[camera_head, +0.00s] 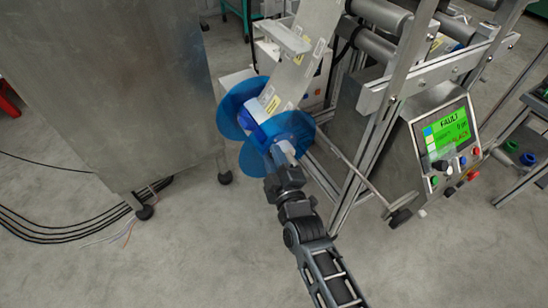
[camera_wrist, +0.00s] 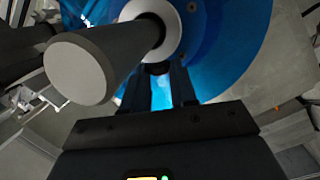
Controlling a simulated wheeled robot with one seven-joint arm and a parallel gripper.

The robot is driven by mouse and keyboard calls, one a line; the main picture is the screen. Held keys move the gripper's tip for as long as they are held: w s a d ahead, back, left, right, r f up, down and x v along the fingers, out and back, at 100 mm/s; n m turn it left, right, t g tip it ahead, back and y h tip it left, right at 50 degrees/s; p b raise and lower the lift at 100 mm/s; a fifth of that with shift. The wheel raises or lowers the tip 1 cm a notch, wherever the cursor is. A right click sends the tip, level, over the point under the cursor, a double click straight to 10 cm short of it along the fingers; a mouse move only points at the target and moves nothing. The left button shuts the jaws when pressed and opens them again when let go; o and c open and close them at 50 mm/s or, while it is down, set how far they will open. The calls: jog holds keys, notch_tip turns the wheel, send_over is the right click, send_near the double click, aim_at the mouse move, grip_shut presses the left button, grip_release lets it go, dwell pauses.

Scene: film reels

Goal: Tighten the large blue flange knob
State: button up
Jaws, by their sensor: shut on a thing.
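Two round translucent blue flanges sit on a roll holder in the head view, the near one (camera_head: 262,158) facing my arm and the far one (camera_head: 231,105) behind it. My gripper (camera_head: 278,165) is at the near flange's hub. The near flange fills the top of the wrist view (camera_wrist: 238,42), with a white hub ring (camera_wrist: 168,40) and a dark spindle with a grey end (camera_wrist: 80,70) passing out through it. My gripper (camera_wrist: 163,72) is shut at the hub's lower edge beside the spindle. The knob's gripped part is mostly hidden by the fingers.
A control panel (camera_head: 448,130) with a green FAULT screen stands at right on the machine frame. A large grey metal cabinet (camera_head: 105,85) stands at left, with black cables (camera_head: 60,237) on the floor. Open floor lies in front. A rod (camera_head: 360,175) extends right of my gripper.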

grip_shut()
jog(key=t, duration=0.1)
jog(key=m, duration=0.1)
jog(key=t+h, duration=0.1)
jog(key=shift+a+f+m+t+b, duration=0.25)
jog(key=shift+f+m+t+b, duration=0.05)
jog(key=shift+f+m+b, duration=0.1)
jog(key=shift+r+m+t+h+b, duration=0.15)
jog(key=shift+m+t+h+b, duration=0.2)
jog(key=shift+h, duration=0.25)
jog(key=o, duration=0.9)
grip_release()
jog(key=shift+o, duration=0.2)
jog(key=shift+r, duration=0.2)
